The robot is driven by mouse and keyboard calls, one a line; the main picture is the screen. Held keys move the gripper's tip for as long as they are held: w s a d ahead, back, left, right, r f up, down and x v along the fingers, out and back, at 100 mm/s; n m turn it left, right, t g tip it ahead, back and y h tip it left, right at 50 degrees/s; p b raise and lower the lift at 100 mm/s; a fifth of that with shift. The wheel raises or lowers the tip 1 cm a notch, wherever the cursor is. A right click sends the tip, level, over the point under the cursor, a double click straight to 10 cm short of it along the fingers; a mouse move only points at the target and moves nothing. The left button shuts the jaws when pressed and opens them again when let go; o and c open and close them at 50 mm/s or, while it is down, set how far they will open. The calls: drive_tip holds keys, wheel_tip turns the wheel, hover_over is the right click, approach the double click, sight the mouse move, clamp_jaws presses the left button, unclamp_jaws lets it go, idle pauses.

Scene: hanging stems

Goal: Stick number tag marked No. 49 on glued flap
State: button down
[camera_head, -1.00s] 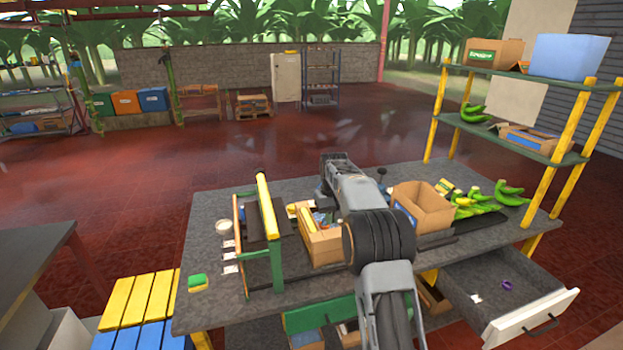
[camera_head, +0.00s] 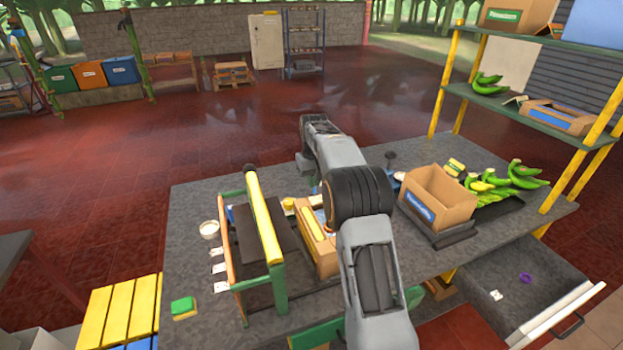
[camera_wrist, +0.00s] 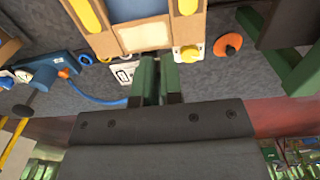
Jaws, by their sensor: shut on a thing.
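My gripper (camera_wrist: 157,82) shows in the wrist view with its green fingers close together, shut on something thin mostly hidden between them. A small white tag (camera_wrist: 122,73) with dark print shows just left of the fingertips; its number is too small to read, and I cannot tell whether it is the held piece. A tan box (camera_wrist: 108,42) with a pale rectangular patch (camera_wrist: 146,36) on its near face lies just beyond the fingertips. I cannot tell whether that patch is the glued flap. In the head view my arm hides the gripper.
An open carton (camera_head: 437,200) stands right of my arm, with green bananas (camera_head: 520,175) beyond it. A green-and-yellow frame (camera_head: 265,230) stands left, with several white tags (camera_head: 220,286) beside it. An open drawer (camera_head: 520,285) juts out at the right.

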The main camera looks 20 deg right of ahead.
drive_tip(key=b, duration=0.4)
hover_over(314, 203)
drive_tip(key=shift+f, duration=2.85)
drive_tip(key=shift+f+b, duration=0.45)
drive_tip(key=shift+f, duration=0.2)
drive_tip(key=c, duration=1.2)
unclamp_jaws()
drive_tip(key=shift+o, duration=0.5)
drive_tip(key=shift+o, duration=1.4)
drive_tip(key=shift+r, duration=0.1)
wheel_tip(314, 203, up, 7)
drive_tip(key=p, duration=0.6)
drive_tip(key=shift+p, duration=0.35)
